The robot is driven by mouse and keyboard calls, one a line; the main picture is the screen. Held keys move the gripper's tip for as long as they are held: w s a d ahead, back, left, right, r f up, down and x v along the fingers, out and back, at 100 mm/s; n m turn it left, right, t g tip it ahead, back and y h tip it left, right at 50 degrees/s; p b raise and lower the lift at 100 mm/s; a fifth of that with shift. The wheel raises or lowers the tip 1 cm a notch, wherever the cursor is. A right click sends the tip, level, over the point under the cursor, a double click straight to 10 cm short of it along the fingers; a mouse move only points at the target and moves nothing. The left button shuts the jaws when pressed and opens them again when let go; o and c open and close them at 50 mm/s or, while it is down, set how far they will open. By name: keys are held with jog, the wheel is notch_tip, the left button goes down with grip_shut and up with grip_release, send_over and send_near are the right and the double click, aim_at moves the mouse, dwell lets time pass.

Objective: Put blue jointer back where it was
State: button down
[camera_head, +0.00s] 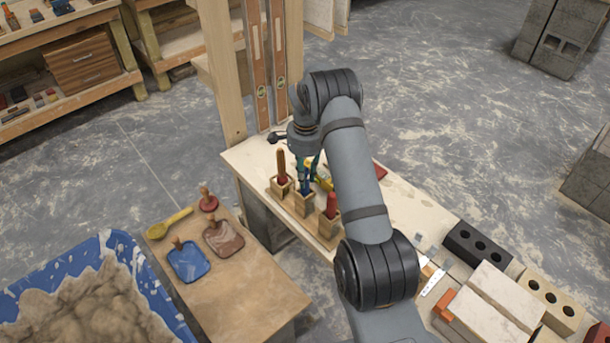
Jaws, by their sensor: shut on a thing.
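A small wooden rack (318,238) with three square sockets stands at the left edge of the workbench. The blue jointer (306,187) stands about upright at the middle socket (304,206), its lower end hidden by the socket's walls. I cannot tell whether it rests on the bottom. My gripper (307,172) is above the rack, pointing down, shut on the top of the blue jointer. A tool with a wooden handle (281,164) stands in the left socket, and a red-handled tool (331,204) stands in the right socket.
A yellow tool (323,178) lies just behind the rack. Two spirit levels (260,75) lean on the post behind. Bricks (478,246) crowd the bench's near right. A lower table holds a blue float (188,263); a blue mortar tub (62,262) stands at left.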

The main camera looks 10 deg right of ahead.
jog(key=shift+f+b, duration=0.5)
dwell(0.3)
jog(key=c, duration=1.5)
grip_release()
jog(key=shift+o, duration=0.3)
jog(key=shift+r, duration=0.1)
notch_tip(320, 180, up, 12)
